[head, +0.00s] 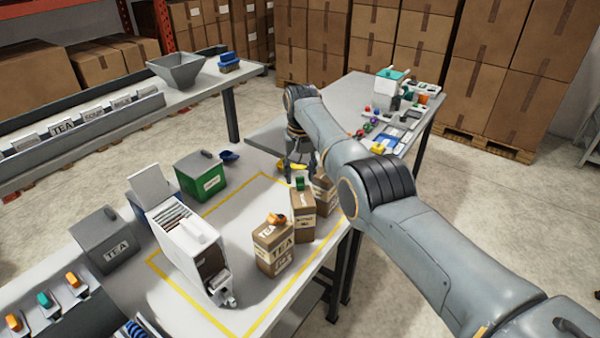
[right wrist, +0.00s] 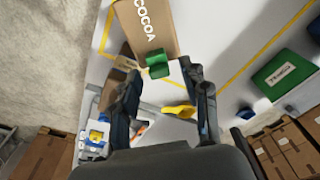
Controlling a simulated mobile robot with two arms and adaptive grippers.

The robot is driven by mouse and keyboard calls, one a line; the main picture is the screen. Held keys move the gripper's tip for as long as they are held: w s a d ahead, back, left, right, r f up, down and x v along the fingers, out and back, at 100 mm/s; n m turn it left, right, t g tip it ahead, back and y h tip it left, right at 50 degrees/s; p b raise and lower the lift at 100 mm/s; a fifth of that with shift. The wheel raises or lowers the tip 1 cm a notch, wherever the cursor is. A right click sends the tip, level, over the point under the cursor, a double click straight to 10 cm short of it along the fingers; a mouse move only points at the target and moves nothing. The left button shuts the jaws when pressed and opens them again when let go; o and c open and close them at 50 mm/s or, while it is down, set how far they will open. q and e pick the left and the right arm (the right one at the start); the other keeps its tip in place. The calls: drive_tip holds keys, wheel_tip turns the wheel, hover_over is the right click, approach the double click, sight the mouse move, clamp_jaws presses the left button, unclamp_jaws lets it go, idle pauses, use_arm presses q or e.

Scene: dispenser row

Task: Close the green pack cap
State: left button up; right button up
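The green cap (head: 300,184) sits on top of the brown cocoa pack (head: 303,215), which stands upright in the yellow-outlined area. In the right wrist view the green cap (right wrist: 158,64) is at the pack's near edge, beside the printed cocoa pack (right wrist: 146,26). I cannot tell how far the cap is open. My right gripper (right wrist: 161,80) is open and empty, its two fingers spread on either side just short of the cap. In the head view my right gripper (head: 298,160) is above and behind the pack. My left gripper is not in view.
A tea pack (head: 274,248) with an orange cap stands in front. Another brown pack (head: 326,195) is partly hidden by my arm. A yellow piece (right wrist: 180,111) lies beyond the cap. A green box (head: 201,176) and a white-and-brown dispenser (head: 192,245) stand left.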

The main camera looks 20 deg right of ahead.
sight(301, 183)
drive_tip(key=shift+r, duration=0.15)
wheel_tip(301, 183, up, 12)
drive_tip(key=shift+s+f, duration=0.2)
drive_tip(key=shift+s, duration=0.25)
